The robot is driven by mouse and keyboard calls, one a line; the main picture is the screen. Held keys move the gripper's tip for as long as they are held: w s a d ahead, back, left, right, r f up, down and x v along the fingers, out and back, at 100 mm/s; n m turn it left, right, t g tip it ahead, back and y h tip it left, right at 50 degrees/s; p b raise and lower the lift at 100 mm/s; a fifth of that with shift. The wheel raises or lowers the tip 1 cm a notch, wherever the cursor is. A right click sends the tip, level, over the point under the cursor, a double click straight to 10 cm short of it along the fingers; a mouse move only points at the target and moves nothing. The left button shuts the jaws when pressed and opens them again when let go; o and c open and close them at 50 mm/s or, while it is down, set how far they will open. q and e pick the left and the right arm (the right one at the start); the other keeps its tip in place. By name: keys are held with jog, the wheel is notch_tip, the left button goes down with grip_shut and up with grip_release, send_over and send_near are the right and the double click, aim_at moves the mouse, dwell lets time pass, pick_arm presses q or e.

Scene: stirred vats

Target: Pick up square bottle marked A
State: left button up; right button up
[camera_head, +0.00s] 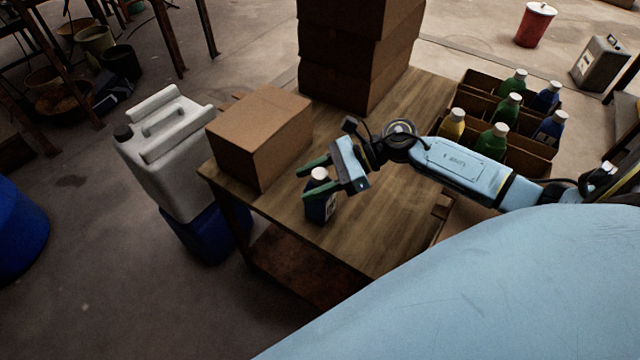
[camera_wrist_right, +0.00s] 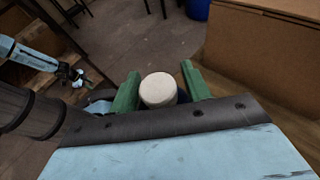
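A dark blue bottle (camera_head: 318,210) with a white cap and a pale label stands upright near the table's front left edge. The marking on its label is too small to read. My right gripper (camera_head: 305,183) is open at the bottle's top, with one green finger on each side. In the right wrist view, the white cap (camera_wrist_right: 158,90) sits between the open fingers (camera_wrist_right: 161,85), with narrow gaps on both sides. The lower body of the bottle is hidden there. My left gripper (camera_wrist_right: 75,76) shows small and dark at the left of the wrist view; its opening is unclear.
A cardboard box (camera_head: 262,135) stands close behind the bottle, with stacked boxes (camera_head: 355,50) farther back. A divided crate (camera_head: 480,82) at the right holds several green, blue and yellow bottles. A grey canister (camera_head: 165,165) stands left of the wooden table (camera_head: 385,225).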

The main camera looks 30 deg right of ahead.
jog(key=shift+f, duration=0.1)
grip_shut()
jog(key=shift+s, duration=0.1)
